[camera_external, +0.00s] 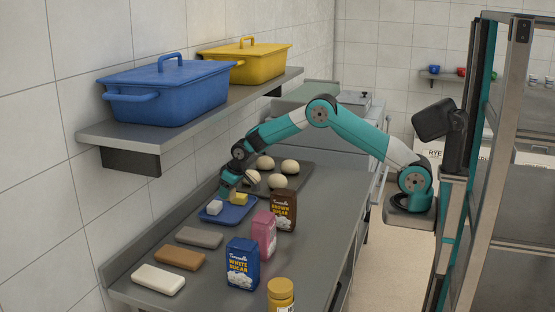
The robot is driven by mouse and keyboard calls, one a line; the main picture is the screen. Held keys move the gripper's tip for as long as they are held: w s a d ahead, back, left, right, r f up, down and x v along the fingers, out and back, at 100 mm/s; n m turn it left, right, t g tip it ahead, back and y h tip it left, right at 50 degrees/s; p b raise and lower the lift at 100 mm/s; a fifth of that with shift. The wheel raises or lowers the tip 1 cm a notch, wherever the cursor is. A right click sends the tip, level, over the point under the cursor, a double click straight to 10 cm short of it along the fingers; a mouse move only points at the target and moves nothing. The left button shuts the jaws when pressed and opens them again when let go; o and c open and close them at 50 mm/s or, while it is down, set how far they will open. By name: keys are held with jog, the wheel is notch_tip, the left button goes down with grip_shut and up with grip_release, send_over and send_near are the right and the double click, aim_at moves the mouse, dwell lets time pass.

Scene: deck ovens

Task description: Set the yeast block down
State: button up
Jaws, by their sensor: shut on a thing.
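A small pale block, which I take to be the yeast block (214,207), is over the left part of a blue tray (230,215) on the steel counter. My gripper (219,197) points down at it and is shut on it. From this view I cannot tell whether the block touches the tray. A yellow block (239,198) sits on the tray just to the right, close to my gripper. The fingertips are small and partly hard to make out.
Dough balls (278,181) lie on a dark tray behind. Brown sugar (283,210), a pink package (264,234), white sugar (242,263) and a yellow jar (281,294) line the right side. Grey (199,237), brown (179,257) and cream (158,279) slabs lie in front. A shelf (190,112) overhangs left.

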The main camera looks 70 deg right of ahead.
jog(key=shift+r, duration=0.7)
jog(key=s+a+r+n+y, duration=0.1)
jog(key=s+a+r+n, duration=0.15)
jog(key=s+a, duration=0.6)
jog(key=s+a+r+n+y, duration=0.15)
jog(key=s+a+r, duration=0.3)
jog(key=a, duration=0.75)
jog(key=s+a+r+n, duration=0.1)
jog(key=s+a+n, duration=0.15)
jog(key=s, duration=0.45)
jog(key=s+a+r+n+g+p, duration=0.1)
jog(key=s+a, duration=0.3)
jog(key=s, duration=0.3)
jog(key=s+a+r+n, duration=0.1)
jog(key=s+a+n, duration=0.15)
jog(key=s, duration=0.45)
jog(key=shift+m+y, duration=0.3)
jog(key=shift+y, duration=0.15)
jog(key=f, duration=0.5)
jog(key=f+p, duration=0.1)
jog(key=f, duration=0.4)
jog(key=f+p, duration=0.1)
jog(key=f, duration=0.4)
jog(key=shift+s+f, duration=0.15)
jog(key=shift+s, duration=0.2)
jog(key=shift+f+p, duration=0.4)
jog(key=shift+f, duration=2.05)
jog(key=shift+f, duration=0.1)
